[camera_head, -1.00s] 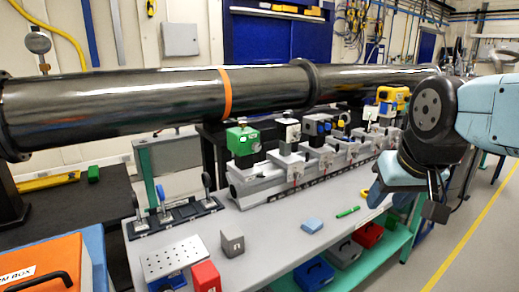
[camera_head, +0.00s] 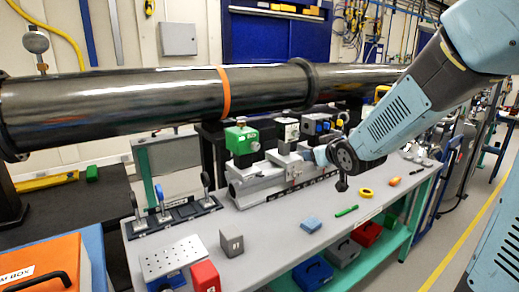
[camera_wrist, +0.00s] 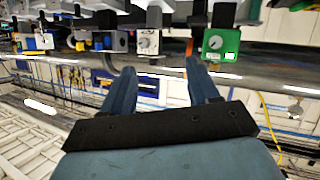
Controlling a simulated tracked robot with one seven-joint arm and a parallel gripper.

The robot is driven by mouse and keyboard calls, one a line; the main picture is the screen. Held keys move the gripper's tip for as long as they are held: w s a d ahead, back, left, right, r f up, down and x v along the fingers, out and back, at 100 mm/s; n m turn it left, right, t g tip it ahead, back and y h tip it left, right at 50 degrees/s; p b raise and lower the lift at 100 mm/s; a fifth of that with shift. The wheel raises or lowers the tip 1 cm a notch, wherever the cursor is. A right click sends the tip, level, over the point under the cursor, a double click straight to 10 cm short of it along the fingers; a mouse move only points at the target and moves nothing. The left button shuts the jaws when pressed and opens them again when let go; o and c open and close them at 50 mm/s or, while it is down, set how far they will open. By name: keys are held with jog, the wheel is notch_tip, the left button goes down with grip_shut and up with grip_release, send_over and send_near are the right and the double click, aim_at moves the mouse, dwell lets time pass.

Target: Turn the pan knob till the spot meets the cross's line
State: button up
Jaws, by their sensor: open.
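My gripper (camera_wrist: 163,80) is open and empty in the wrist view, its two blue fingers apart and pointing toward the row of instruments. A green box (camera_wrist: 219,45) with a round pale dial is beyond the right finger. A pale grey box (camera_wrist: 149,42) with a round knob is beyond the gap between the fingers. In the head view the green box (camera_head: 241,138) and the grey box (camera_head: 287,130) stand on the rail, left of my wrist. I cannot tell which knob is the pan knob. I cannot make out the spot or the cross.
A long dark pipe (camera_head: 130,100) crosses behind the instruments. The grey bench (camera_head: 275,222) holds a blue block (camera_head: 311,225), a green stick (camera_head: 346,211) and a yellow ring (camera_head: 366,193). A grey block (camera_head: 231,243) and a red block (camera_head: 205,277) stand at the front left.

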aim_at(257, 146)
jog(key=w+a+f+n+t+y, duration=0.2)
jog(key=w+a+f+n+y, duration=0.25)
jog(key=a+y, duration=0.4)
jog(key=shift+h, duration=0.85)
jog(key=x, duration=0.9)
jog(key=a+f+x, duration=0.1)
jog(key=x, duration=0.4)
jog(key=shift+s+a, duration=0.1)
jog(key=shift+s, duration=0.05)
